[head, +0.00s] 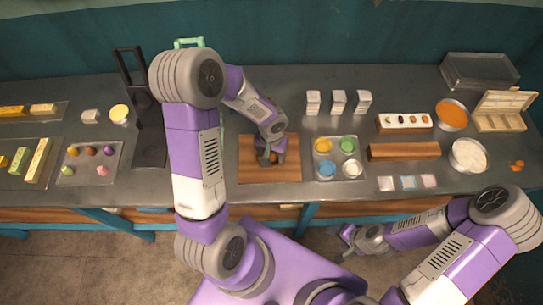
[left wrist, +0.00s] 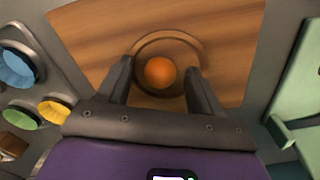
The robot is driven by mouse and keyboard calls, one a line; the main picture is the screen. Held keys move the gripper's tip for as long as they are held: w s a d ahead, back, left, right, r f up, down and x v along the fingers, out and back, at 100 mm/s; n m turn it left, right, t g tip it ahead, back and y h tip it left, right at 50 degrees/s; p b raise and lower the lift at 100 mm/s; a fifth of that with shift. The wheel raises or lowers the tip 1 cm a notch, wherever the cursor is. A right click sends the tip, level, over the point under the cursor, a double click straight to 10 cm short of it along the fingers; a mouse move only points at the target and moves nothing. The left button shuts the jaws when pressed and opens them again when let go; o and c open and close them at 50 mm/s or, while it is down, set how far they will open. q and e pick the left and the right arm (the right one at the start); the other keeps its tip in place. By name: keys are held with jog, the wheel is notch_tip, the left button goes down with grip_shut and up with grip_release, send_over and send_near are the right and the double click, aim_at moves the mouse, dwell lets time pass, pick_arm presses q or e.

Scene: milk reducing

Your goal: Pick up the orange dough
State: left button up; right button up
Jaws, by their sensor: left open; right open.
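The orange dough (left wrist: 160,72) is a small round ball on the wooden board, inside a ring mark, in the left wrist view. My left gripper (left wrist: 160,80) is open above it, with one finger on each side of the ball. Whether the fingers touch it I cannot tell. In the head view my left gripper (head: 269,158) points down over the wooden board (head: 285,173) and hides the dough. My right gripper (head: 343,240) is low, in front of the counter edge, away from the board.
Just right of the board stands a tray of colored cups (head: 337,158). A black stand (head: 146,120) is on the left. A wooden block (head: 404,151), small boxes (head: 338,101) and bowls (head: 468,155) fill the right side. The counter's front edge (head: 300,199) runs below.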

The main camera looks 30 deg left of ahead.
pick_arm(q)
jog(key=c, duration=1.1)
